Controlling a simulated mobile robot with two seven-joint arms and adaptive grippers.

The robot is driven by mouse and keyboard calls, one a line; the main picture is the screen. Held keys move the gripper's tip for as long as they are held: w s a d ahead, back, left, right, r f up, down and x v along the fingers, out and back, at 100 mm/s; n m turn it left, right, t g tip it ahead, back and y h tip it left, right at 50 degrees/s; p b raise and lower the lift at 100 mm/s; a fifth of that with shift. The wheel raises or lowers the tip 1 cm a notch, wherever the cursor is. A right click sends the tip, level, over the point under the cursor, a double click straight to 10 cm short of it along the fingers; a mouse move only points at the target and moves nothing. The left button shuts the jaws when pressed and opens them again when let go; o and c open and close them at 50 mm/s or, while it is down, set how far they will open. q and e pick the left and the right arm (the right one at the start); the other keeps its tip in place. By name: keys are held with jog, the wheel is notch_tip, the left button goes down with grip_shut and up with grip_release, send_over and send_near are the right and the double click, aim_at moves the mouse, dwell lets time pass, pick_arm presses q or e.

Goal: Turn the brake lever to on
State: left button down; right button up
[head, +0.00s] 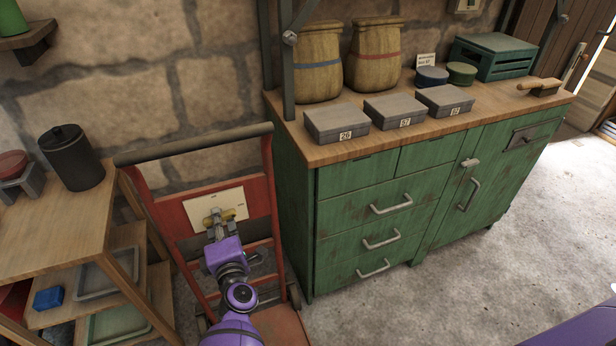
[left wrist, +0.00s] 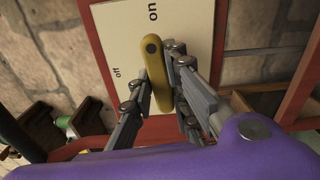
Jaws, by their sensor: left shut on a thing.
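The brake lever (left wrist: 156,62) is a yellow bar with a dark pivot spot, mounted on a cream plate (left wrist: 115,35). The plate also shows in the head view (head: 232,196), fixed to a red hand-truck frame. The word "on" stands above the pivot end in the left wrist view, and "off" stands to its left. The lever runs down from the pivot, away from "on". My left gripper (left wrist: 163,85) is shut on the lever, with fingers on both sides; it also shows in the head view (head: 216,218). The fingers hide part of the lever. My right gripper is out of view.
A green cabinet (head: 345,220) with a wooden top stands close on the right, bearing sacks, grey boxes and a green crate. A wooden shelf table (head: 75,225) stands on the left. A stone wall is behind. The floor at the right is clear.

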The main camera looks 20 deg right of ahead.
pick_arm(q)
jog(key=shift+m, duration=0.5)
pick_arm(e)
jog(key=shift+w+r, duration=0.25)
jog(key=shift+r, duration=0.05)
pick_arm(q)
jog(key=shift+f, duration=0.1)
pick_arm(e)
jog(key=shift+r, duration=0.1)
pick_arm(q)
jog(key=c, duration=1.7)
grip_release()
jog(key=s, duration=1.2)
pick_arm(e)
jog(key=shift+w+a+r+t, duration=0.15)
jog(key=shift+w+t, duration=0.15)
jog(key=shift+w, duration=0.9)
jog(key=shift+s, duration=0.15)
